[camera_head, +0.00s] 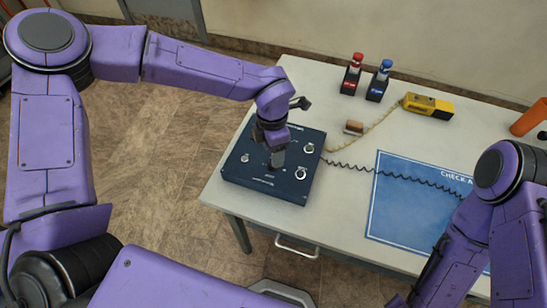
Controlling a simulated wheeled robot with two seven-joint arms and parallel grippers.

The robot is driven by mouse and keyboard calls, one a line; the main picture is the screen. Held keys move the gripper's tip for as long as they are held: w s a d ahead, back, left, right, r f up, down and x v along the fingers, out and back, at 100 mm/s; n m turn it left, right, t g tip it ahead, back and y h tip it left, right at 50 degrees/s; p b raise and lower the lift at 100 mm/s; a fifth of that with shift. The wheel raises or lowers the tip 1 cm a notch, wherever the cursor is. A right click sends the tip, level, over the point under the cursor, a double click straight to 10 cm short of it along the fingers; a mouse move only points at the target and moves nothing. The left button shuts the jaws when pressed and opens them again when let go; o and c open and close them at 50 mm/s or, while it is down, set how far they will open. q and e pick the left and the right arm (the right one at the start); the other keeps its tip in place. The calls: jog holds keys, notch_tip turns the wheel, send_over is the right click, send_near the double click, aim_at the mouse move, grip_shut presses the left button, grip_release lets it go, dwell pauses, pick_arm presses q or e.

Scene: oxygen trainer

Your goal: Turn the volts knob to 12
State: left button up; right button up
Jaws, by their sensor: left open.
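A dark blue trainer box (313,184) lies on the left part of the table. Its top carries a round knob near the right front (300,174), another round part near the right back (309,148) and a small one at the left (245,157). The labels are too small to read, so I cannot tell which is the volts knob or where it points. My left gripper (276,162) is open and points down over the middle of the box, hiding part of its top. I cannot tell whether it touches anything. My right arm is at the right; its gripper is out of view.
The white table (345,219) also bears a blue mat (405,207), a yellow tool (428,106) with a coiled cord, a small brown block (353,128), and red-capped (356,62) and blue-capped (384,69) bottles in dark holders. An orange cylinder (530,118) lies at the far right.

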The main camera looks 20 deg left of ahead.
pick_arm(q)
notch_tip(320, 180, up, 7)
jog(key=shift+f+b, duration=0.15)
jog(key=shift+b, duration=0.15)
jog(key=shift+w+a, duration=0.1)
